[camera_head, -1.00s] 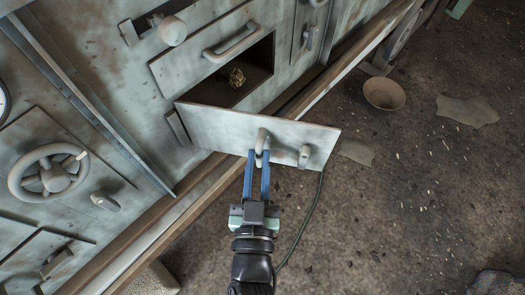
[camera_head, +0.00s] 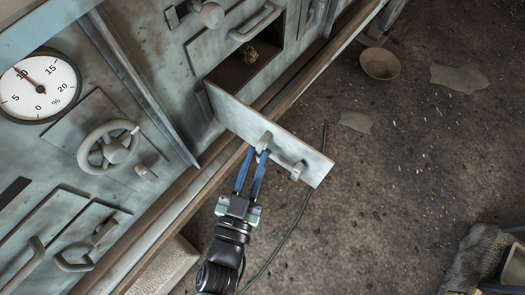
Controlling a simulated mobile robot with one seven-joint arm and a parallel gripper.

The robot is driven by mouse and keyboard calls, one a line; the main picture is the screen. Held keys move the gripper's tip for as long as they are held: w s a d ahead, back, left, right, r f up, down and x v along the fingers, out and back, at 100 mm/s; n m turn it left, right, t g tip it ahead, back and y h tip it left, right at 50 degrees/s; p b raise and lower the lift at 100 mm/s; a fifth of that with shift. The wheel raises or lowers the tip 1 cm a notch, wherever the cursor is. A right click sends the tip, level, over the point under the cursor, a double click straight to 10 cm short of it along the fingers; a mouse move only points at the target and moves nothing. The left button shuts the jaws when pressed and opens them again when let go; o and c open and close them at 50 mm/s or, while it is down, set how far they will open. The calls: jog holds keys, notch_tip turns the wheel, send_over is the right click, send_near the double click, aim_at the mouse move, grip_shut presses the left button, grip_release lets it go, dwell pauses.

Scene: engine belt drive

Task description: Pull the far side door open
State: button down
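The door (camera_head: 240,118) is a pale grey-green panel standing swung out from the machine's side, hinged at its left edge. It bears a grey handle (camera_head: 264,141) and a small knob-like latch (camera_head: 297,171) near its free end. Behind it a dark compartment (camera_head: 232,74) is open, with a small yellowish-brown lump (camera_head: 250,54) inside. My gripper (camera_head: 258,160) has its two blue fingers at the handle, one on each side, and appears closed on it. The exact finger contact is too small to see.
A round gauge (camera_head: 38,86), a handwheel (camera_head: 107,148) and several other handles are on the machine panel at left. A wooden ledge (camera_head: 215,165) runs along its base. A bowl (camera_head: 380,63) stands on the floor, and a green cable (camera_head: 300,210) lies there.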

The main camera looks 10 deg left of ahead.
jog(key=a+y, duration=0.1)
jog(key=a, duration=0.1)
jog(key=shift+s+a+n, duration=0.1)
jog(key=shift+a+n, duration=0.2)
jog(key=shift+a, duration=0.05)
jog(key=c, duration=0.8)
grip_release()
jog(key=shift+d, duration=0.1)
jog(key=s+a, duration=0.2)
jog(key=s, duration=1)
jog(key=shift+s+p, duration=0.35)
jog(key=shift+p, duration=0.05)
